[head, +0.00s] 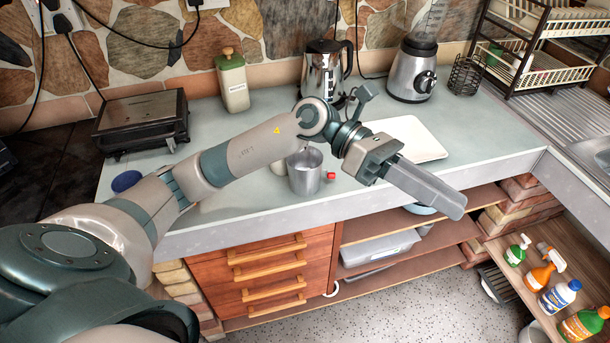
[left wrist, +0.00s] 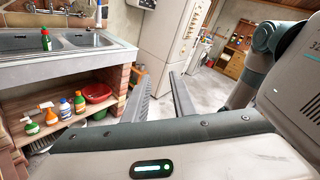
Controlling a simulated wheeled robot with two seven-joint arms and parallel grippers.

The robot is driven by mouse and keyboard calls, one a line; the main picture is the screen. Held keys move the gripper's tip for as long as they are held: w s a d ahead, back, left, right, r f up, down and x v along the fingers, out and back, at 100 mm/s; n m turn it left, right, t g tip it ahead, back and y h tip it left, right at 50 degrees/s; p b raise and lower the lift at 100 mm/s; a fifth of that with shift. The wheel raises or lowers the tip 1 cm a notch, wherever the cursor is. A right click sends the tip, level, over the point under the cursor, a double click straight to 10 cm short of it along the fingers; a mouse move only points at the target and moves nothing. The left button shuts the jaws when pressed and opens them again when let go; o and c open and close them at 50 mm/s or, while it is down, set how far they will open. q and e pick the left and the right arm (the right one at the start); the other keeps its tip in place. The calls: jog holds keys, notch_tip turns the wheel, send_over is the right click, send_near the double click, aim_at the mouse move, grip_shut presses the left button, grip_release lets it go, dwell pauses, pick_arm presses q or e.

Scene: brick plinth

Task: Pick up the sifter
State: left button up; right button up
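A small metal cup-like vessel with a red knob at its right side, which looks like the sifter (head: 304,174), stands upright on the counter (head: 255,190) near its front edge. My left forearm passes above and in front of it and covers part of its top. My left gripper (head: 455,205) is to the right of the sifter, past the counter's front edge, pointing right and down. In the left wrist view its two fingers (left wrist: 162,85) stand apart with nothing between them. The sifter is not in the left wrist view. My right gripper is in neither view.
A white board (head: 410,137) lies behind my left wrist. A blue lid (head: 126,181) is at the left. Shelves with bottles (head: 558,297) are lower right.

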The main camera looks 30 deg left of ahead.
pick_arm(q)
jog(key=w+a+f+m+t+y, duration=0.1)
jog(key=w+a+f+m+y, duration=0.15)
jog(key=a+y, duration=0.35)
jog(key=w+a+f+m+y, duration=0.15)
jog(key=a+f+y, duration=0.25)
jog(key=a, duration=0.4)
jog(key=w+a+r+n+t+y, duration=0.1)
jog(key=a+y, duration=0.5)
jog(key=a, duration=1.1)
notch_tip(320, 180, up, 2)
jog(key=shift+w+r+n+y, duration=0.15)
jog(key=shift+w+n+y, duration=0.3)
jog(key=shift+w, duration=0.6)
jog(key=f+p, duration=0.1)
jog(key=f, duration=0.2)
jog(key=f+p, duration=0.1)
jog(key=f, duration=0.3)
jog(key=w+f+p, duration=0.1)
jog(key=f+p, duration=0.1)
jog(key=f, duration=0.2)
jog(key=shift+f, duration=0.65)
